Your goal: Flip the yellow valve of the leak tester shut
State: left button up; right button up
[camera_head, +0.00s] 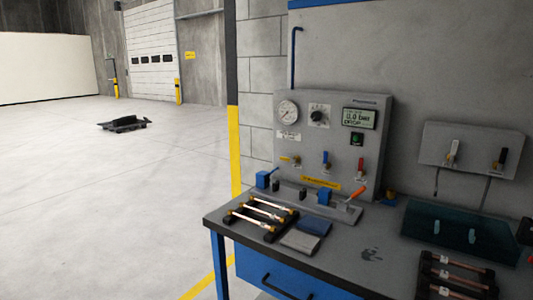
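The leak tester (335,130) is a grey panel box standing at the back of the bench. Its yellow valve (288,159) is the leftmost of three small valves low on the panel. The yellow lever lies roughly level and points left, while the blue valve (326,157) and red valve (361,164) have their levers up. The display (359,118) reads about 0.0 bar, with a smaller line that is hard to read. A round gauge (288,111) and a dial (319,116) sit above the valves. Neither of my grippers is in view.
In front of the tester is a fixture with blue blocks and an orange-handled clamp (354,195). Copper tubes lie on a black rack (262,217) on the bench (345,262), beside grey and blue pads. More tubes and a dark teal tray (460,232) are at right. Open floor lies left.

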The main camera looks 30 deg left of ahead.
aim_at(282, 158)
jog(key=i+j+u, duration=0.35)
jog(key=i+j, duration=1)
jog(key=j, duration=0.15)
jog(key=k+j+u, duration=0.1)
jog(key=j, duration=0.25)
jog(key=k+j+u, duration=0.15)
jog(key=k+j, duration=0.1)
jog(key=j, duration=0.1)
